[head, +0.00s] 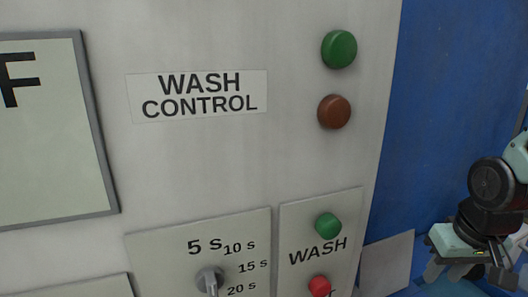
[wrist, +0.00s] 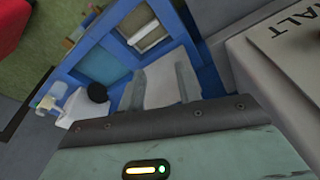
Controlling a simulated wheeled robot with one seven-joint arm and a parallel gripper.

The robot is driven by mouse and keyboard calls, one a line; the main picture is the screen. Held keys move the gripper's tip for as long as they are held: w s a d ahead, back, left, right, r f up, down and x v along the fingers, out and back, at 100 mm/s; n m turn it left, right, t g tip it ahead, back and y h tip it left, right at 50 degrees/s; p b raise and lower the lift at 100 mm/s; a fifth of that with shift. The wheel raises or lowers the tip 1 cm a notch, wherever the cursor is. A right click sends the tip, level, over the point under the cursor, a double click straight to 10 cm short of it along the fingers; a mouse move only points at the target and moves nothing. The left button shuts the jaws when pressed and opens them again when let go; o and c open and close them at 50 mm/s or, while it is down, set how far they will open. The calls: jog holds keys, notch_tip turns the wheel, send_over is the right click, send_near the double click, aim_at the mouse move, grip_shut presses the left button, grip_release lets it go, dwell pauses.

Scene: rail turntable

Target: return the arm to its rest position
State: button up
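My gripper (head: 466,276) hangs at the lower right of the head view, to the right of the grey control panel and in front of a blue surface. Its two fingers stand apart with nothing seen held between them. In the wrist view the gripper (wrist: 161,66) also shows its fingers spread, with a pale surface behind the gap. Most of my arm is cut off by the right edge of the head view.
The grey panel (head: 230,165) fills the left and middle, with a green button (head: 339,49), a brown button (head: 334,112) and a knob (head: 210,280). Below are a green wash button (head: 328,225) and a red button (head: 319,287). Blue framing (wrist: 110,60) lies beyond the fingers.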

jog(key=s+a+r+n+g, duration=0.2)
jog(key=s+a+n, duration=0.6)
jog(key=s+a, duration=0.6)
jog(key=a, duration=0.4)
jog(key=shift+s+a+g+y, duration=0.2)
jog(key=shift+g+y, duration=0.1)
